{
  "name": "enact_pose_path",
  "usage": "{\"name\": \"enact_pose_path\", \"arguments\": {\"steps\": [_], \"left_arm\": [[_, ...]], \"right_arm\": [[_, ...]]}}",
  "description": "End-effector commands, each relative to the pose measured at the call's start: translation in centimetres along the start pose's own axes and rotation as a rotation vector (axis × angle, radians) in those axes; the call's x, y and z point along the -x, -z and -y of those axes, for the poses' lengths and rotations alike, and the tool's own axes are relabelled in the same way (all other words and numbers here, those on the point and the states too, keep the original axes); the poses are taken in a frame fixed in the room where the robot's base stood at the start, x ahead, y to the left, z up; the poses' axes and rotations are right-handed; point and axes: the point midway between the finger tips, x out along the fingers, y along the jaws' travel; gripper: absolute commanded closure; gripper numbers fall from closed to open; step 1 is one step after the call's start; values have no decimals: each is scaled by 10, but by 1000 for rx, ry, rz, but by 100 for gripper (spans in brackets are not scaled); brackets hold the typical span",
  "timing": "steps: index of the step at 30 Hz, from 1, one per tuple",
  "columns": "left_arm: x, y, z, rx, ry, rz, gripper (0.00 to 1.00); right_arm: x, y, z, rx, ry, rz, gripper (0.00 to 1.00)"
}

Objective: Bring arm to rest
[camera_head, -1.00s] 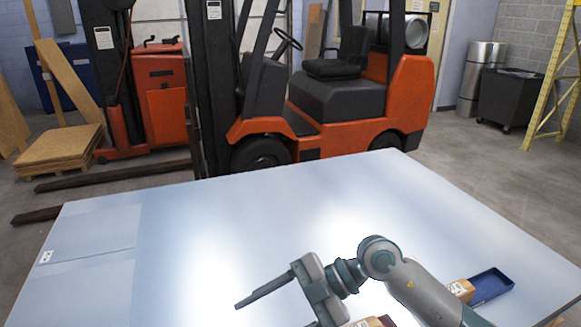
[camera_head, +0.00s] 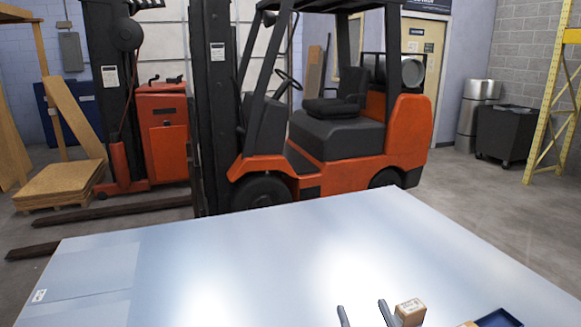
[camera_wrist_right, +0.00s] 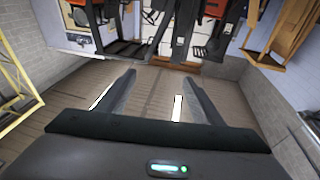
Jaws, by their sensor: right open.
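Only the two dark fingers of my right gripper (camera_head: 364,308) show in the head view, at the bottom edge. They are apart with nothing between them. In the right wrist view my right gripper (camera_wrist_right: 159,76) is open and empty, its fingers pointing out over the room's floor. The rest of the right arm is below the head view. My left gripper is in neither view.
A pale metal-topped table (camera_head: 240,265) fills the foreground, mostly bare. A small cardboard box (camera_head: 410,312) shows just right of my right fingers, with a blue tray (camera_head: 502,319) farther right. An orange forklift (camera_head: 340,140) stands behind the table.

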Motion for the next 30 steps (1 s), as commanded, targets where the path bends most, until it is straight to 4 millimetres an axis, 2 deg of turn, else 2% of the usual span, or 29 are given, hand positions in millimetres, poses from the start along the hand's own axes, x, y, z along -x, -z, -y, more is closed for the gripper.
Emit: {"name": "enact_pose_path", "arguments": {"steps": [1, 5, 6, 8, 12, 15, 18, 24, 30], "left_arm": [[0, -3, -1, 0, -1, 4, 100], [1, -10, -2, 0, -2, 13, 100], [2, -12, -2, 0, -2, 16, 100], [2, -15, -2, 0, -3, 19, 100], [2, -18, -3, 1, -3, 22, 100], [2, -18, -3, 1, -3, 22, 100], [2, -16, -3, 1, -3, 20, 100], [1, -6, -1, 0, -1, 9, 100], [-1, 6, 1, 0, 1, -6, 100]], "right_arm": [[15, -25, -14, -3, -56, 96, 39], [60, -88, -42, 11, -162, 359, 39], [77, -106, -48, 15, -184, 440, 39], [105, -131, -54, 22, -206, 564, 39], [176, -180, -59, 39, -219, 845, 39], [221, -201, -57, 48, -200, 1004, 39], [255, -214, -52, 53, -174, 1121, 39], [312, -227, -43, 56, -117, 1304, 39], [361, -231, -33, 53, -51, 1451, 39]]}}
